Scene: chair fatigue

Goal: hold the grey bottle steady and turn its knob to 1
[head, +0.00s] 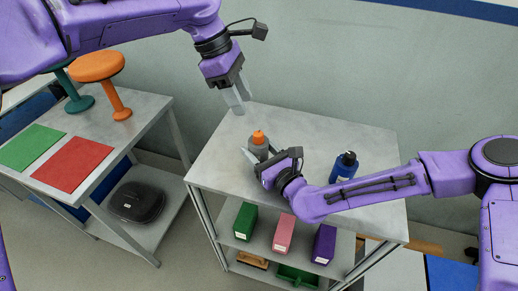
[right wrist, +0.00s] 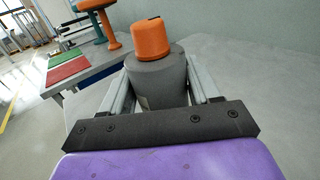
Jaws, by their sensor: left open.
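The grey bottle (head: 257,149) stands upright on the grey table, with an orange knob (head: 258,136) on top. In the right wrist view the bottle (right wrist: 158,80) and its knob (right wrist: 151,39) are between the two fingers. My right gripper (head: 259,164) is shut on the bottle's body from the side, one finger on each side. My left gripper (head: 238,100) is open and empty, pointing down, above and slightly left of the knob and clear of it. Any markings on the knob cannot be read.
A blue bottle (head: 344,167) stands on the table behind my right forearm. Green (head: 245,220), pink (head: 283,232) and purple (head: 324,244) boxes sit on the shelf below. A side table with red (head: 72,164) and green (head: 31,147) mats and stools is at left.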

